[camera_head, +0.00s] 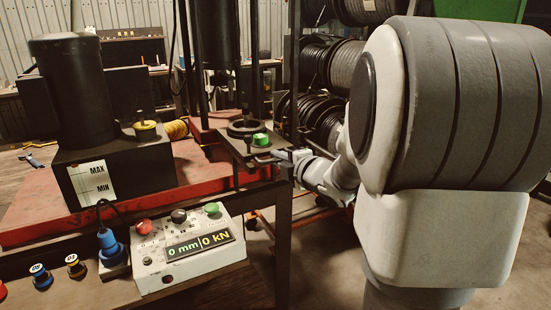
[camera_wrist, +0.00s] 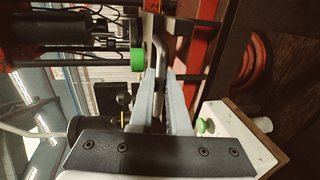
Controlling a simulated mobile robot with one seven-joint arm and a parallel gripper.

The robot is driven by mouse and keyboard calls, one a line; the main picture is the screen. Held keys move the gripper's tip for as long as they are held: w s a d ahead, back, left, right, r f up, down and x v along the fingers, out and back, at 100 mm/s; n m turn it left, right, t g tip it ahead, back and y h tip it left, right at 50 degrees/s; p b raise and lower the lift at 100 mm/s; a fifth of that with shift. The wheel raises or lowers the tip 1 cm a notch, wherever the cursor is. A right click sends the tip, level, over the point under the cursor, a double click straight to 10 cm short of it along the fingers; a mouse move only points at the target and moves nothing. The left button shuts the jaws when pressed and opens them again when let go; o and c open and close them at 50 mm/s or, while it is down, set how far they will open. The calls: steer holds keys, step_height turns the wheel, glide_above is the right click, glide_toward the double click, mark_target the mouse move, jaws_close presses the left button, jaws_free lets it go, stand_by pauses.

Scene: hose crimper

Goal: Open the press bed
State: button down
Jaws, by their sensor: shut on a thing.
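The press bed (camera_head: 238,152) is a flat dark plate at the front of the press, below the dark vertical ram (camera_head: 219,40). A black ring (camera_head: 243,128) and a green knob (camera_head: 261,140) sit on it. A bent metal handle (camera_head: 264,159) sticks out from its front right side. My gripper (camera_head: 283,157) reaches in from the right and is shut on this handle. In the wrist view, the handle (camera_wrist: 158,48) runs between the fingertips of my gripper (camera_wrist: 160,76), with the green knob (camera_wrist: 137,61) close beside it. The fingers partly hide the handle.
A black pump unit (camera_head: 115,160) sits on the red base (camera_head: 70,215). Hose reels (camera_head: 333,75) stand behind. Floor right of the bench looks open.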

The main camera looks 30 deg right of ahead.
steer(key=shift+s, duration=0.7)
steer(key=c, duration=0.9)
jaws_free()
steer(key=shift+s, duration=0.15)
